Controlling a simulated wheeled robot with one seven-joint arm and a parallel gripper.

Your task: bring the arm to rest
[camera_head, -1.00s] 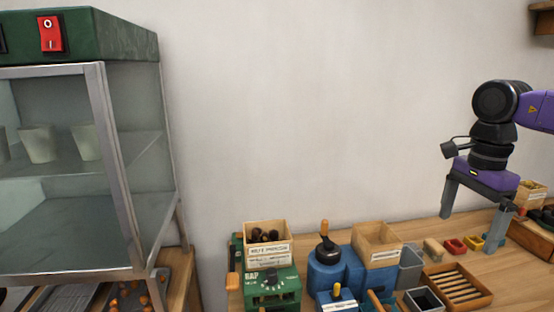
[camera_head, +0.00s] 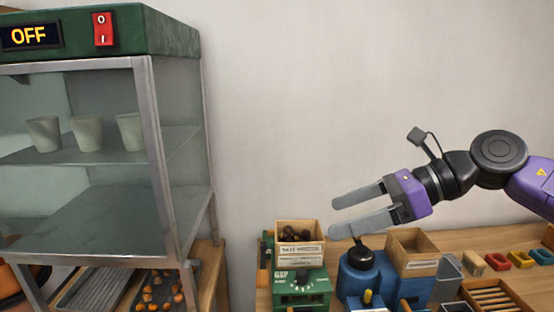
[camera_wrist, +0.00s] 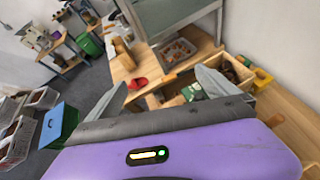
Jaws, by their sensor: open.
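My gripper (camera_head: 345,212) is at the right in the head view, raised above the workbench and pointing left. Its two grey fingers are apart with nothing between them. The lower finger passes just in front of or above the black knob of a blue device (camera_head: 362,281); I cannot tell the exact gap. In the wrist view my gripper (camera_wrist: 162,90) shows both fingers spread and empty, with the bench beyond them.
A glass cabinet (camera_head: 150,150) reading OFF stands at the left. A wooden box of chestnuts (camera_head: 312,247) sits on a green device (camera_head: 300,288). An empty-looking wooden box (camera_head: 412,240) stands right of it. Small coloured trays (camera_head: 520,259) lie further right. The wall area above is clear.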

